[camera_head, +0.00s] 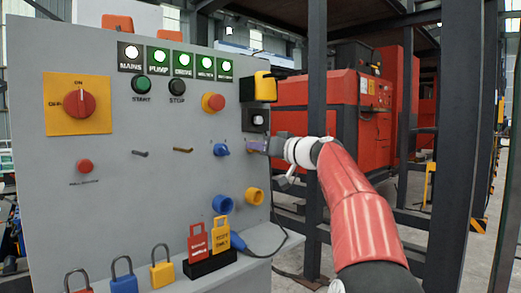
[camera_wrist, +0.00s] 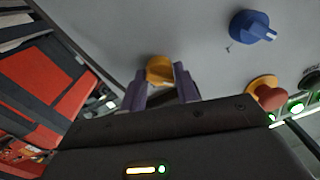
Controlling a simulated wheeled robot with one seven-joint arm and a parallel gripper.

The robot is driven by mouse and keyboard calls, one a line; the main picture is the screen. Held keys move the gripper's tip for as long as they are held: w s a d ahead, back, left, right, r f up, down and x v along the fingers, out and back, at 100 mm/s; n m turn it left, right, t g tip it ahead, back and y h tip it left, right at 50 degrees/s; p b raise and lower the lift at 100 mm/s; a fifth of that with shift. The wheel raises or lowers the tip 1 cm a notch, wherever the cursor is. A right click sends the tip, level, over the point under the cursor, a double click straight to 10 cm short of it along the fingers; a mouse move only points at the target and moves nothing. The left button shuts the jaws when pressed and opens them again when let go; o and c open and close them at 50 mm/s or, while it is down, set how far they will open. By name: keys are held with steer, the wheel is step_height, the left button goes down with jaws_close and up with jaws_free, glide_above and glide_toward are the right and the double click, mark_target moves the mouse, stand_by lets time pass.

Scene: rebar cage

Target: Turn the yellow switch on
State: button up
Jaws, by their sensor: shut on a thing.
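The yellow switch (camera_wrist: 159,69) is a small round knob on the grey panel, seen between my fingertips in the wrist view. My gripper (camera_wrist: 161,84) has its two purple fingers on either side of the knob and is shut on it. In the head view my gripper (camera_head: 263,146) reaches the panel's right edge from the right and hides most of the knob. How far the knob is turned cannot be told.
A blue switch (camera_head: 221,149) sits just left of my gripper. Above are a red push button (camera_head: 213,102) and a yellow-black box (camera_head: 264,87). Blue (camera_head: 222,203) and yellow (camera_head: 254,196) sockets lie below. A dark steel post (camera_head: 316,110) stands close behind my arm.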

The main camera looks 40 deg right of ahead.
steer(key=shift+f+m+t+h, duration=0.1)
steer(key=shift+m+t+h, duration=0.15)
steer(key=shift+m, duration=4.2)
steer(key=shift+f+m+t+h, duration=0.15)
steer(key=shift+m+h, duration=0.1)
steer(key=shift+m, duration=4.2)
steer(key=o, duration=0.9)
steer(key=shift+o, duration=0.2)
steer(key=shift+r, duration=0.1)
steer(key=shift+s, duration=0.1)
